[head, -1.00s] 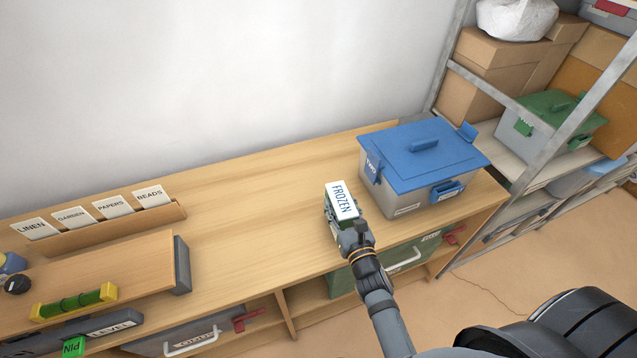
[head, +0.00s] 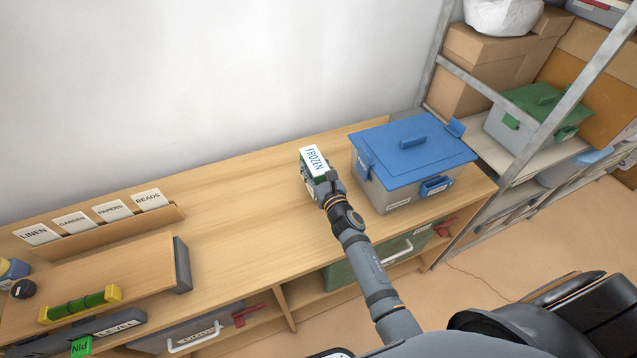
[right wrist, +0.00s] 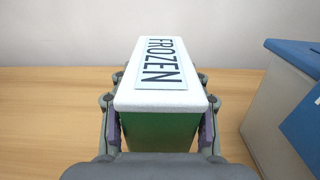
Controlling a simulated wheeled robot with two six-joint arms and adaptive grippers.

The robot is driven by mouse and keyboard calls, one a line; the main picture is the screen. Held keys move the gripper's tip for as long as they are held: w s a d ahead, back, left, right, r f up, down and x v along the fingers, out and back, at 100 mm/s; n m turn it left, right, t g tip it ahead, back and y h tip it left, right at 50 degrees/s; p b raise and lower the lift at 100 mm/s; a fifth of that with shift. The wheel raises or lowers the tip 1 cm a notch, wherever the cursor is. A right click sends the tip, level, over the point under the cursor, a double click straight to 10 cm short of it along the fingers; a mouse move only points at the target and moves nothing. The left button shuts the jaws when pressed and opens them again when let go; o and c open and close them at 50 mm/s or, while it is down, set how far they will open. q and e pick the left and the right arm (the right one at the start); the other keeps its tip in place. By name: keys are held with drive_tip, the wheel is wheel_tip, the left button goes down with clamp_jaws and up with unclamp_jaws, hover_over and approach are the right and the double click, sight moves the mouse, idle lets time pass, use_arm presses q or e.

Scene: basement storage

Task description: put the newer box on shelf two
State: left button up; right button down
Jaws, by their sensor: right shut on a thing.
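My right gripper (head: 322,185) is shut on a small green box with a white top labelled FROZEN (head: 315,160). In the right wrist view the FROZEN box (right wrist: 160,90) sits between the two fingers, its label facing up. It is over the wooden bench (head: 240,220), left of a grey box with a blue lid (head: 415,155). I cannot tell whether the FROZEN box touches the bench. The blue-lidded box stands on the bench's right end; its edge also shows in the right wrist view (right wrist: 285,115). A grey box with a green lid (head: 540,115) stands on the metal shelf unit. My left gripper is not in view.
A card holder (head: 110,230) with LINEN, GARDEN, PAPERS and BEADS cards stands at the left, near a spirit level (head: 80,305). Bins with handles sit under the bench. Cardboard boxes (head: 480,65) fill the shelf unit's back. The bench between card holder and FROZEN box is clear.

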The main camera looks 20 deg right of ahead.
wheel_tip(320, 180, down, 3)
drive_tip(key=b, duration=0.2)
drive_tip(key=shift+s+b, duration=0.1)
drive_tip(key=shift+b, duration=0.25)
drive_tip(key=shift+f, duration=0.25)
drive_tip(key=c, duration=1.1)
unclamp_jaws()
drive_tip(key=shift+f+b, duration=0.15)
drive_tip(key=shift+b, duration=0.2)
drive_tip(key=o, duration=0.4)
drive_tip(key=shift+o, duration=0.2)
